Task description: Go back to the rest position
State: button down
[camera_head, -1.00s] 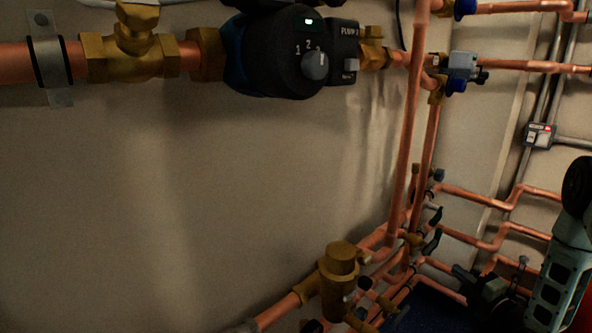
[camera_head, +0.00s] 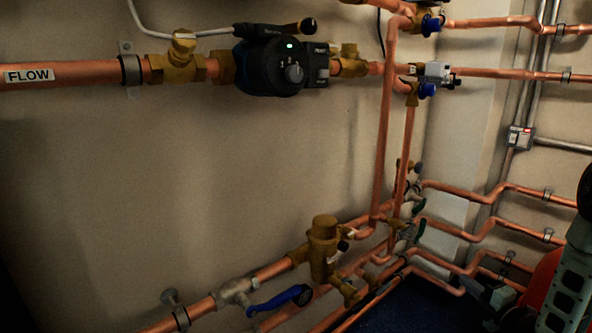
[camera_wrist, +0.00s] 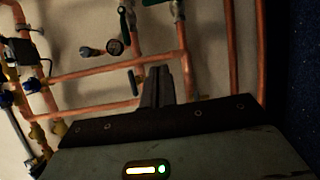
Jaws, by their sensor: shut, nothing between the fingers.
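My gripper (camera_wrist: 157,85) shows in the wrist view with its two dark fingers together and nothing between them. Copper pipes, valves and a small round gauge (camera_wrist: 115,47) lie beyond the fingers, and no contact with them shows.
A black pump (camera_head: 272,68) with a green light sits on the upper pipe labelled FLOW (camera_head: 28,75). A brass fitting (camera_head: 322,248) and a blue-handled valve (camera_head: 281,300) are on the lower pipes. Copper pipes (camera_head: 490,238) run along the right wall near my arm.

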jog(key=w+a+r+m+g, duration=0.1)
jog(key=w+a+r+g, duration=0.1)
jog(key=a, duration=0.4)
jog(key=w+a+r+m+g, duration=0.2)
jog(key=w+a+r, duration=0.1)
jog(key=a, duration=0.2)
jog(key=s+a+r+m+g, duration=0.2)
jog(key=a, duration=0.4)
jog(key=s+a+r+m+g, duration=0.1)
jog(key=s+a+r+g, duration=0.15)
jog(key=a, duration=0.35)
jog(key=s+a+r+m+g+h, duration=0.1)
jog(key=s+a+r+m+g, duration=0.1)
jog(key=s+a, duration=0.35)
jog(key=s+a+r+m+g+h, duration=0.1)
jog(key=s+a+r+g, duration=0.15)
jog(key=s, duration=0.55)
jog(key=s+a+r+m+g+h, duration=0.1)
jog(key=s+r+m+g, duration=0.1)
jog(key=s, duration=0.8)
jog(key=s+a+r+m+g+h, duration=0.1)
jog(key=s+r+m+g, duration=0.1)
jog(key=s, duration=0.7)
notch_tip(320, 180, up, 36)
jog(key=s+p, duration=0.1)
jog(key=p, duration=3.4)
jog(key=shift+s, duration=0.2)
